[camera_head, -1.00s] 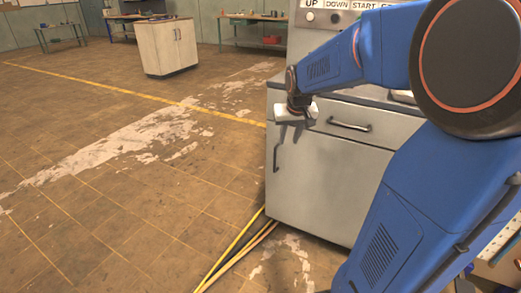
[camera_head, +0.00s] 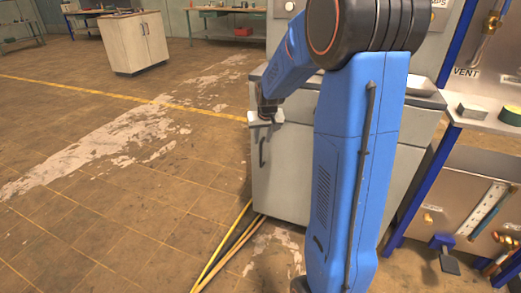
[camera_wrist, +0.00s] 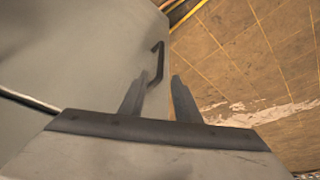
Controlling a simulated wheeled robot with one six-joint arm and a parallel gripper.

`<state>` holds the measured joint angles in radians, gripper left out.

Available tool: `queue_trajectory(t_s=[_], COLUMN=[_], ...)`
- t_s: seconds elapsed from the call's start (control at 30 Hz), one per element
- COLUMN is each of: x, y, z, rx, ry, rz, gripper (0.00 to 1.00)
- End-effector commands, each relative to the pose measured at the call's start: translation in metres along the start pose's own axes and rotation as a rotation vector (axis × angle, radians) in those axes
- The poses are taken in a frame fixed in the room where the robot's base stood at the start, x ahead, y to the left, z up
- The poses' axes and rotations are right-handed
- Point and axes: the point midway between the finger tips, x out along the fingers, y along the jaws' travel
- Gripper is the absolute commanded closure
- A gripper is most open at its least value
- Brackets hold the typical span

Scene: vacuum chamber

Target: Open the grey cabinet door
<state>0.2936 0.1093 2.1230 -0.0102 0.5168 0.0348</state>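The grey cabinet (camera_head: 287,170) stands behind my blue arm, its door closed. The door's dark vertical handle (camera_head: 262,151) is near the left edge of the front. My gripper (camera_head: 266,118) is at the cabinet's upper left, just above the handle. In the wrist view, the two dark fingers (camera_wrist: 159,96) are apart with nothing between them. The handle (camera_wrist: 157,64) lies just beyond the fingertips, roughly in line with the gap. It is not gripped, and I cannot tell whether a finger touches it. My arm hides the right part of the cabinet front.
The floor (camera_head: 120,210) to the left is open. A blue-framed bench (camera_head: 488,118) with fittings stands at the right. A pale cabinet (camera_head: 134,42) stands far back.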

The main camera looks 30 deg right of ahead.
Motion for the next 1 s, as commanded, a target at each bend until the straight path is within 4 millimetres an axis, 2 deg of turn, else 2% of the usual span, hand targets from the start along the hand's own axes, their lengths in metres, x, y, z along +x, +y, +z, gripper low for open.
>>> queue_trajectory(t_s=[0.03, 0.3, 0.5, 0.7, 0.97, 1.0], x=[0.01, 0.054, 0.076, 0.085, 0.086, 0.086], y=[0.0, 0.0, 0.0, 0.0, 0.0, 0.0], z=[0.001, 0.001, 0.0, 0.0, 0.0, 0.0], rx=[0.0, 0.0, 0.0, 0.0, 0.0, 0.0], ry=[-0.004, -0.003, -0.002, 0.0, 0.0, 0.0], rz=[0.0, 0.0, 0.0, 0.0, 0.0, 0.0], gripper=[0.71, 0.71, 0.71, 0.71, 0.71, 0.75])
